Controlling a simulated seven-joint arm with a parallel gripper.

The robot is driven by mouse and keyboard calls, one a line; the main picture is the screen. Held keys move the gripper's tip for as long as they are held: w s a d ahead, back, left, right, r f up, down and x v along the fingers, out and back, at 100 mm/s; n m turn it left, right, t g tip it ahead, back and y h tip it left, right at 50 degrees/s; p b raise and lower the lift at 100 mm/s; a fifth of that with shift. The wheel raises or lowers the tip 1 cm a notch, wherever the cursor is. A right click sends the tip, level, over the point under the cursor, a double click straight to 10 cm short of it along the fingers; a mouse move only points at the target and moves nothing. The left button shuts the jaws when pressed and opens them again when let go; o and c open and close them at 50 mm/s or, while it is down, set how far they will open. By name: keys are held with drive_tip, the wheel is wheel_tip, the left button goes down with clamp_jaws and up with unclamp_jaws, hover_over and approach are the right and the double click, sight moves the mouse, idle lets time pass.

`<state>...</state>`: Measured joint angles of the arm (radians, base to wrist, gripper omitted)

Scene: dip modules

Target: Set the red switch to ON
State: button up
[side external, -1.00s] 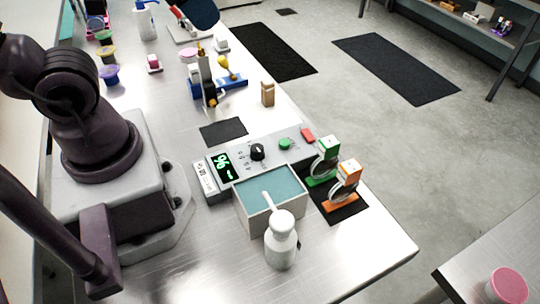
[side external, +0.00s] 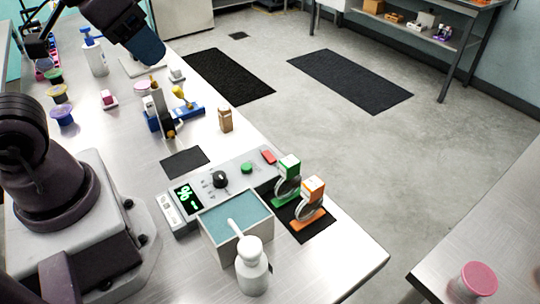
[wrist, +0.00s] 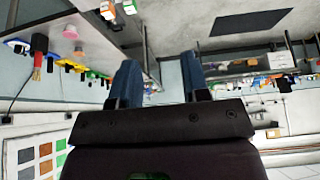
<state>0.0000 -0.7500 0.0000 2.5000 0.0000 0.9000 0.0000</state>
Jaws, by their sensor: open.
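My gripper (side external: 150,52) is above the far part of the table, well away from the panel. Its blue fingers show apart and empty in the wrist view (wrist: 160,80). The wrist view does not show the panel clearly.
The panel also has a green button (side external: 246,168), a black knob (side external: 220,179) and a lit display (side external: 187,199). A teal-topped box (side external: 218,246), a white bottle (side external: 252,272), and green (side external: 287,180) and orange (side external: 311,203) holders stand close around it. A blue stand (side external: 188,116) stands behind.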

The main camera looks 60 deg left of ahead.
drive_tip(key=c, duration=0.3)
drive_tip(key=shift+w+d+f, duration=0.1)
drive_tip(key=shift+d+f, duration=0.05)
drive_tip(key=shift+f, duration=0.1)
drive_tip(key=c, duration=0.4)
drive_tip(key=w+f+g, duration=0.1)
drive_tip(key=w+f, duration=0.2)
drive_tip(key=w, duration=0.1)
drive_tip(key=w+d+f+g, duration=0.1)
drive_tip(key=w+f+g, duration=0.1)
drive_tip(key=w+f, duration=0.2)
drive_tip(key=w+d+f+g, duration=0.1)
drive_tip(key=w+f+g, duration=0.1)
drive_tip(key=w+f, duration=0.1)
drive_tip(key=shift+w+d+f+m+y, duration=0.1)
drive_tip(key=shift+w+f+m+y, duration=0.05)
drive_tip(key=shift+w+m+y, duration=0.2)
clamp_jaws()
drive_tip(key=w+f+y, duration=0.1)
drive_tip(key=w+f, duration=0.4)
drive_tip(key=w, duration=0.4)
drive_tip(key=shift+a+f+g, duration=0.3)
drive_tip(key=shift+a, duration=0.05)
drive_tip(key=shift+y, duration=0.25)
